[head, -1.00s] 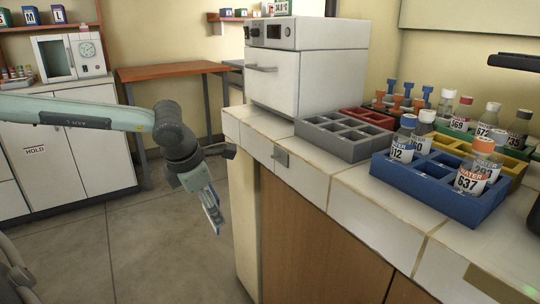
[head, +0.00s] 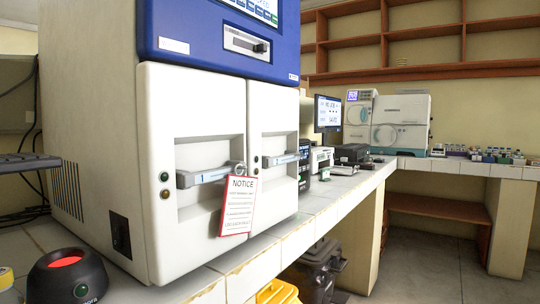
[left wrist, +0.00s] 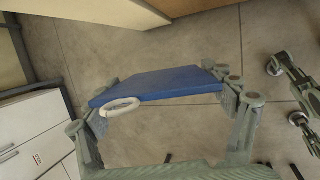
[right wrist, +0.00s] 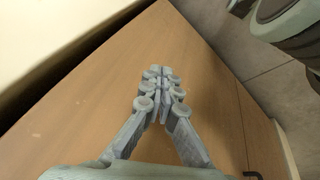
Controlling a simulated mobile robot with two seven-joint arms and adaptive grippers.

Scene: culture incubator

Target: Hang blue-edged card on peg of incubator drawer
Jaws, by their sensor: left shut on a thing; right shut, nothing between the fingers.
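In the left wrist view my left gripper (left wrist: 160,97) is shut on a flat blue card (left wrist: 165,84), with a finger at each side. A white ring (left wrist: 122,106) is at the card's left corner, and the card is held above the floor. My right gripper (right wrist: 162,76) is shut and empty in front of a brown wooden panel. Neither gripper shows in the head view. There, the white incubator (head: 95,120) has a left drawer handle (head: 208,175) and a right drawer handle (head: 283,159). I cannot make out a bare peg.
A red-edged notice card (head: 238,206) hangs by a ring at the left handle's right end. A black device with a red top (head: 68,272) stands at the front left of the counter (head: 240,275). A yellow-lidded bin (head: 277,292) is below the counter.

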